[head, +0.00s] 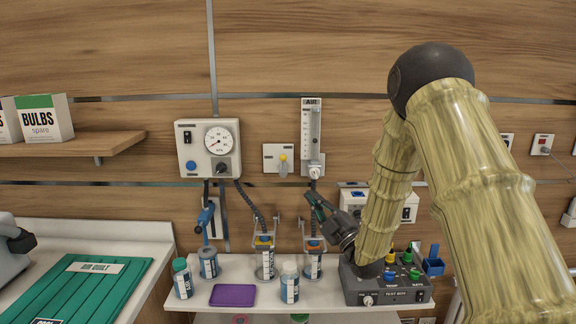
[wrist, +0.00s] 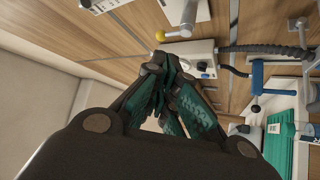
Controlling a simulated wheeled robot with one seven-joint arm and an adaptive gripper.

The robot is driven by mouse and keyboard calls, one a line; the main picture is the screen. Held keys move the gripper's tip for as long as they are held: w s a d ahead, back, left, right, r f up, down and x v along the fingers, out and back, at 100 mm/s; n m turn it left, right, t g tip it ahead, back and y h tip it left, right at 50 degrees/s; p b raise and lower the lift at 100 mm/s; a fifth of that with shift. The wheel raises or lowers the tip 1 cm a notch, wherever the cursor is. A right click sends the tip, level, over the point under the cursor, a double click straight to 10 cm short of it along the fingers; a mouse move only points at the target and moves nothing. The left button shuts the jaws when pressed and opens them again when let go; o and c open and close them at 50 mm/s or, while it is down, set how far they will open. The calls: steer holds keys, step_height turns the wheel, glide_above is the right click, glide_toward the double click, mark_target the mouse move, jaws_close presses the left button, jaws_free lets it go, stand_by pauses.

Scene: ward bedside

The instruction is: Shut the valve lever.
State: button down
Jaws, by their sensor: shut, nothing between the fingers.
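A blue lever (head: 205,216) with a dark ball end is on the wall at left, below the gauge box; it looks like the valve lever. It also shows at right in the wrist view, as a blue bar (wrist: 257,80). A second lever, grey with a yellow knob (head: 283,158), sits on a white wall plate, so the label is not certain. My gripper (head: 315,204), with teal fingers, is shut and empty, right of the blue lever and apart from it. Its fingers (wrist: 172,75) fill the middle of the wrist view.
A gauge box (head: 208,150) and an air flowmeter (head: 311,140) hang on the wall, with grey hoses below. Bottles (head: 182,279), a purple tray (head: 232,295) and a dark test box (head: 388,286) stand on the shelf. A teal board (head: 90,285) lies at left.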

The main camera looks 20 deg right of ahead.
steer(key=shift+w+r, duration=0.1)
steer(key=p, duration=0.7)
glide_toward(282, 159)
steer(key=x, duration=0.7)
steer(key=shift+s, duration=0.3)
steer(key=shift+w+n, duration=0.1)
steer(key=shift+n, duration=0.3)
